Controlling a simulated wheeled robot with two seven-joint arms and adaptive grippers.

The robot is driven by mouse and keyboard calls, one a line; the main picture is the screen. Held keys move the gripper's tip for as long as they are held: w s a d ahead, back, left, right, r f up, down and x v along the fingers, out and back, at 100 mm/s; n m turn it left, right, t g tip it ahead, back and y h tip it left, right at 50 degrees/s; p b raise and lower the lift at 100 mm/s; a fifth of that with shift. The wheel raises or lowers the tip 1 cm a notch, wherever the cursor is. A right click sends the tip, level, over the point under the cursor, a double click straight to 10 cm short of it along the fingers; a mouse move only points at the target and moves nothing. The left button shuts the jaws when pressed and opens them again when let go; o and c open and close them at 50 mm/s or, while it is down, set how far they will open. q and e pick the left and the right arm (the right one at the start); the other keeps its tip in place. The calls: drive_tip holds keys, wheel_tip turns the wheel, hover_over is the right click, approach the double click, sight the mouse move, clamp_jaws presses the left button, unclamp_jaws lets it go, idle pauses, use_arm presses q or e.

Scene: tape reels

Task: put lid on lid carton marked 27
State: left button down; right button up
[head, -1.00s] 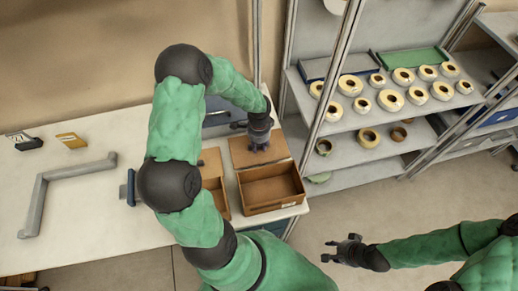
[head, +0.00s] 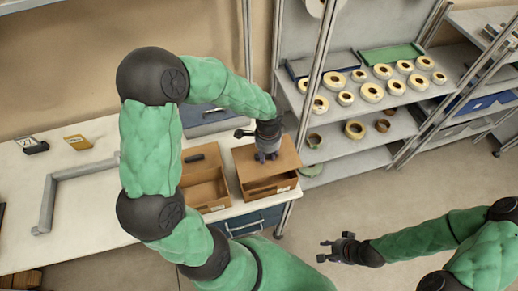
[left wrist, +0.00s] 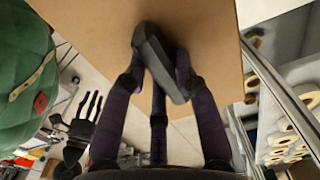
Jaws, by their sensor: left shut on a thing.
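A brown lid (head: 285,152) is in my left gripper (head: 265,157), which is shut on its dark handle; the handle shows in the left wrist view (left wrist: 158,62) between purple fingers. The lid is over the back part of a brown open-topped carton (head: 268,189). The carton's front interior still shows below the lid. A pale label (head: 284,189) on its front is too small to read. My right gripper (head: 325,250) is open and empty, away from the table over the floor.
Shelves with tape reels (head: 372,92) stand right, behind a metal post.

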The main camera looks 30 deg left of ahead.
sight(268, 160)
use_arm(q)
drive_tip(key=shift+s+d+r, duration=0.1)
drive_tip(key=shift+s+d, duration=0.2)
drive_tip(key=shift+w+f+b, duration=0.1)
drive_tip(key=shift+f+b, duration=0.5)
drive_tip(key=shift+f, duration=0.1)
wheel_tip(268, 160, down, 6)
drive_tip(key=b, duration=0.4)
drive_tip(key=shift+b, duration=0.4)
drive_tip(key=c, duration=0.9)
unclamp_jaws()
drive_tip(key=shift+r, duration=0.15)
wheel_tip(268, 160, up, 12)
drive_tip(key=shift+f, duration=0.1)
